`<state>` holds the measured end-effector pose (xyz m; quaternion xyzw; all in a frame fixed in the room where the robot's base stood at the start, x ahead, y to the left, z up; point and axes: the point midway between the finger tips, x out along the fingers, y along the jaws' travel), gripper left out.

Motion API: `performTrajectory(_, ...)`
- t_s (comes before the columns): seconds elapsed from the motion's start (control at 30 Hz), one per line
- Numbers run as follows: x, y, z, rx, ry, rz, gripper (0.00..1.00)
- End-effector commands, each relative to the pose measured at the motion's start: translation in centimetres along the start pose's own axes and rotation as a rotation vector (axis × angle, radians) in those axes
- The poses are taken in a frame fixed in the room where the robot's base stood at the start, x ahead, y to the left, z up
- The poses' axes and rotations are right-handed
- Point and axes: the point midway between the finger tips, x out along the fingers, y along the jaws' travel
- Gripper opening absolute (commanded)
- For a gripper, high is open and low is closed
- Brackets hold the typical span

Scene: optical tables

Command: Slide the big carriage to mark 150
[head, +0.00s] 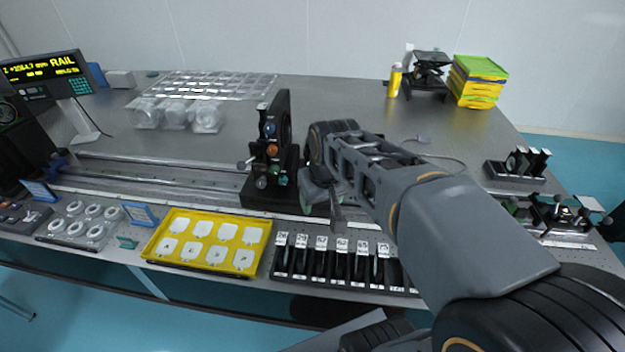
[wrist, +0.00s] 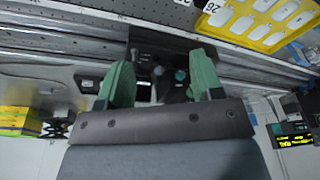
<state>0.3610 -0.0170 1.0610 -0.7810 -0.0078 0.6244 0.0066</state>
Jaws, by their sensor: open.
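The big carriage (head: 270,192) is a black block with a tall upright plate and several knobs, sitting on the long metal rail (head: 150,172). In the wrist view the carriage (wrist: 150,42) lies beyond my fingers, with knobs and a teal knob between them. My gripper (head: 318,200) is beside the carriage on its right in the head view, and partly hides its base. In the wrist view my gripper (wrist: 160,82) shows two green fingers spread apart, with no object clearly held. The rail's scale marks are too small to read.
A yellow tray (head: 207,242) and a black rack of slides (head: 330,262) stand along the front edge. The rail display (head: 45,72) is at the far left, with partly legible digits. Clear plastic parts (head: 180,113) lie behind the rail. The rail left of the carriage looks clear.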

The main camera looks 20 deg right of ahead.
Motion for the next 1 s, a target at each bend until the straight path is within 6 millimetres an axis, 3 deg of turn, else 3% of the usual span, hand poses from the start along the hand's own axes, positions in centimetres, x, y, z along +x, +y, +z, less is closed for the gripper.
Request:
performTrajectory(0.03, -0.2, 1.1, -2.3, 0.006, -0.032, -0.009, 0.6)
performTrajectory(0.2, -0.3, 4.2, -8.6, -0.012, -0.121, -0.059, 0.6)
performTrajectory(0.4, 0.9, 8.0, -13.6, -0.037, -0.191, -0.125, 0.6)
performTrajectory(0.7, 2.8, 11.2, -16.1, -0.052, -0.23, -0.178, 0.6)
performTrajectory(1.0, 7.4, 10.7, -15.0, -0.052, -0.234, -0.182, 0.6)
